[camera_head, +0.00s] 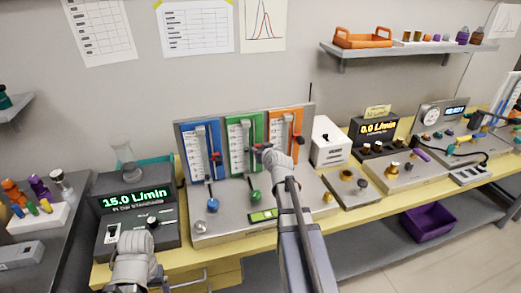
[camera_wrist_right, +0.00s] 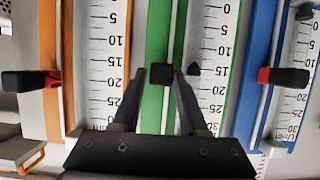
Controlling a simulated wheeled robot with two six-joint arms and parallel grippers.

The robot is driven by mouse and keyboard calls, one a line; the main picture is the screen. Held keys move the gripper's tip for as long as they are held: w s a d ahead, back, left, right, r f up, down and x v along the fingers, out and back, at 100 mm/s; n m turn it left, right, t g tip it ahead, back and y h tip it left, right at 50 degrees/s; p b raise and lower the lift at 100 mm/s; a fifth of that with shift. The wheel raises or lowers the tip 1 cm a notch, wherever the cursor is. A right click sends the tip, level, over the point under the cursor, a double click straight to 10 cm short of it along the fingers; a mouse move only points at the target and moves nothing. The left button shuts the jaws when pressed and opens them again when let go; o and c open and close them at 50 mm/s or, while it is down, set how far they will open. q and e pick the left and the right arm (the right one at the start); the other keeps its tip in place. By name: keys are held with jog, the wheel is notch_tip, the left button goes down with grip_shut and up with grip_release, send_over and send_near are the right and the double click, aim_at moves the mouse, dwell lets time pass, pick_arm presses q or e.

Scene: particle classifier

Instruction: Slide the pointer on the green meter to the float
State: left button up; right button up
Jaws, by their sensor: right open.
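The green meter (camera_head: 245,143) stands upright between a blue and an orange meter on a slanted panel. In the right wrist view, picture turned upside down, its green strip (camera_wrist_right: 157,25) runs down the middle. Its black pointer (camera_wrist_right: 162,74) lies between the fingertips of my right gripper (camera_wrist_right: 160,80), which is open around it; contact is unclear. The dark cone-shaped float (camera_wrist_right: 194,69) sits right of the pointer, slightly higher in that picture, almost level. In the head view my right gripper (camera_head: 262,150) is small and partly covers the green meter's lower right.
The blue meter's pointer (camera_wrist_right: 283,76) and the orange meter's pointer (camera_wrist_right: 31,80) stick out on either side. Blue (camera_head: 213,205) and green (camera_head: 255,195) knobs sit below. A display box (camera_head: 137,200) reads 15.0 L/min at left.

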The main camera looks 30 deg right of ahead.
jog(key=p+v, duration=0.2)
jog(key=v, duration=0.5)
jog(key=shift+s+p, duration=0.25)
jog(key=shift+p, duration=0.15)
jog(key=shift+a, duration=0.15)
jog(key=s+a+f+n+g+y, duration=0.1)
jog(key=a+f+g, duration=0.1)
jog(key=a, duration=0.6)
jog(key=s+a+f+n+g+y, duration=0.2)
jog(key=a+f, duration=0.2)
jog(key=a, duration=0.4)
jog(key=s+a+f+n+g+y, duration=0.1)
jog(key=s+a+f+g, duration=0.1)
jog(key=a, duration=0.6)
jog(key=shift+a+f+y, duration=0.15)
jog(key=shift+f+y, duration=0.05)
jog(key=shift+f, duration=0.25)
jog(key=shift+a+f+y, duration=0.2)
jog(key=shift+f, duration=0.25)
jog(key=s+a+f+n+g+h, duration=0.1)
jog(key=s+a+g, duration=0.2)
jog(key=s+a, duration=0.2)
jog(key=s+a+f+n+g+h, duration=0.1)
jog(key=s+a+g, duration=0.3)
jog(key=s, duration=0.7)
jog(key=shift+a+f+h, duration=0.6)
jog(key=shift+a+f, duration=0.15)
jog(key=shift+a, duration=0.05)
